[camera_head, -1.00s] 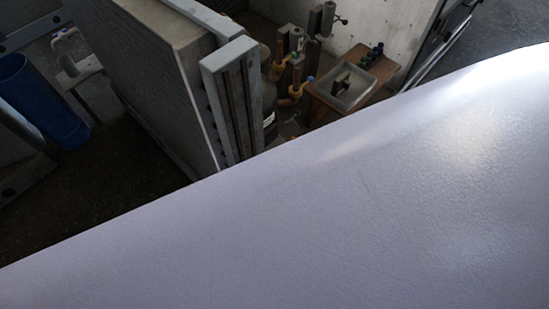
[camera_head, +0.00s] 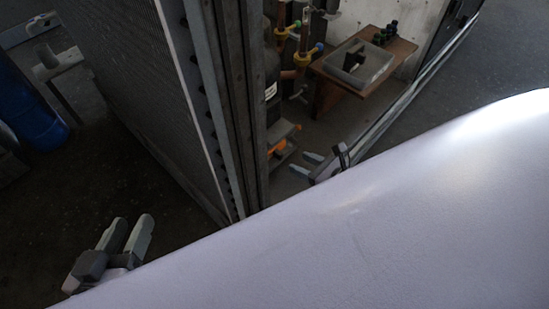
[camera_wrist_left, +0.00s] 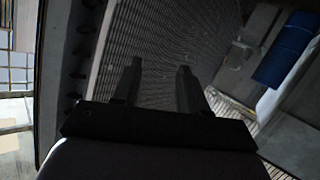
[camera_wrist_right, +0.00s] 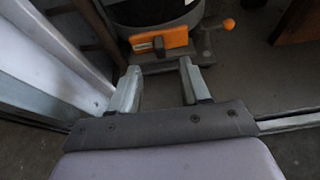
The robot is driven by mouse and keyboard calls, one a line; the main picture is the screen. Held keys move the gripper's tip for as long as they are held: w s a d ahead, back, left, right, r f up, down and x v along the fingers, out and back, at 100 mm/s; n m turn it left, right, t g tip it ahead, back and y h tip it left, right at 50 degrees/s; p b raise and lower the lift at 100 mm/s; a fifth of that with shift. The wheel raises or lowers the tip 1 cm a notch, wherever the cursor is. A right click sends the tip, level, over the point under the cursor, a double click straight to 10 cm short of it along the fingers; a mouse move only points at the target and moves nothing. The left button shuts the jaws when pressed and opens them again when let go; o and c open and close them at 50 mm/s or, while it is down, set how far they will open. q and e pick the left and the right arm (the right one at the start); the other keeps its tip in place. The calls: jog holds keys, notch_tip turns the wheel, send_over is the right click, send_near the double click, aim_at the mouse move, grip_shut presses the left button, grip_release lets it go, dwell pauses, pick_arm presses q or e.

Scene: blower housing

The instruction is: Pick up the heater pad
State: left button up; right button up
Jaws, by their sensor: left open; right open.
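I cannot pick out a heater pad for certain in any view. A grey tray (camera_head: 345,60) with a dark object (camera_head: 352,66) in it sits on a wooden shelf. My left gripper (camera_head: 130,225) is open and empty over the dark floor, left of the tall ribbed panel. In the left wrist view its two fingers (camera_wrist_left: 158,70) are apart in front of the ribbed panel. My right gripper (camera_head: 306,163) is open and empty below the shelf. In the right wrist view its fingers (camera_wrist_right: 160,68) point toward an orange block (camera_wrist_right: 160,40) and stand short of it.
The tall ribbed panel (camera_head: 130,75) with a metal frame (camera_head: 230,100) stands between my grippers. The wooden shelf (camera_head: 390,52) juts from a pale wall (camera_head: 400,18). Yellow and blue pipe fittings (camera_head: 303,57) stand beside it. A blue barrel (camera_head: 30,105) is at the left.

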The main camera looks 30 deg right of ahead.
aim_at(282, 155)
jog(key=shift+b+x, duration=0.75)
jog(key=shift+x, duration=2.8)
jog(key=shift+a, duration=0.1)
jog(key=shift+c, duration=0.3)
grip_shut()
